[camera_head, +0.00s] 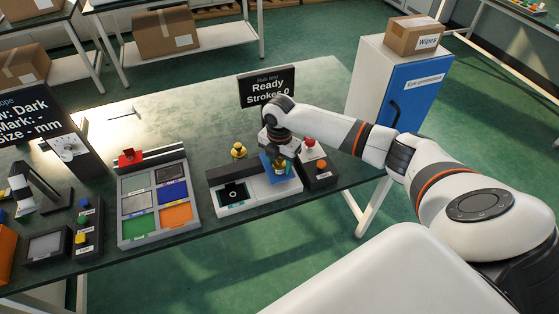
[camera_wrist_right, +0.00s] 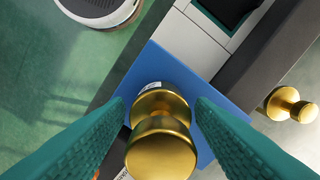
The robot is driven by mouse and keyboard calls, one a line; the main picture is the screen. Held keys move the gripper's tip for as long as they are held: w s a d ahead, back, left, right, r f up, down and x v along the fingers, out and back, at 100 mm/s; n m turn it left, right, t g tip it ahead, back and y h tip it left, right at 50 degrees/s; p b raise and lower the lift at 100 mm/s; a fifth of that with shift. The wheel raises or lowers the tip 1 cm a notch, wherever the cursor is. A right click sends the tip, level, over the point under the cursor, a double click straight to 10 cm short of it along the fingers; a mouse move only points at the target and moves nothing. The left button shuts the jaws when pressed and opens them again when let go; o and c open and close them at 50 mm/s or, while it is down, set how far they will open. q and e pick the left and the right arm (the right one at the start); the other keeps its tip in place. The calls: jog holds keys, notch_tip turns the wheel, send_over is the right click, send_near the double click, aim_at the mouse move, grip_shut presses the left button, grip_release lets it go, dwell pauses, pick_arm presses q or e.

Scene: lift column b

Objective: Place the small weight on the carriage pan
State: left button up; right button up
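The small brass weight (camera_wrist_right: 160,150) stands between the teal fingers of my right gripper (camera_wrist_right: 161,112) in the right wrist view. The weight also shows in the head view (camera_head: 281,170), below the wrist. The blue carriage (camera_wrist_right: 165,68) lies under the weight; it shows in the head view (camera_head: 267,163) above the white tester base. I cannot tell whether the weight touches the pan, which the weight and fingers partly hide. A second brass weight (camera_head: 238,150) stands behind the tester, apart from my gripper. My left gripper is out of view.
The tester's white base (camera_head: 235,210) is near the table's front edge. A panel of coloured pads (camera_head: 137,224) lies left. A "Ready, Strokes 0" sign (camera_head: 268,87) stands behind. The table's back middle is clear.

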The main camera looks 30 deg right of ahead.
jog(key=shift+o, duration=0.5)
jog(key=shift+r, duration=0.35)
notch_tip(320, 180, up, 12)
jog(key=shift+f+b, duration=0.2)
jog(key=shift+b, duration=0.45)
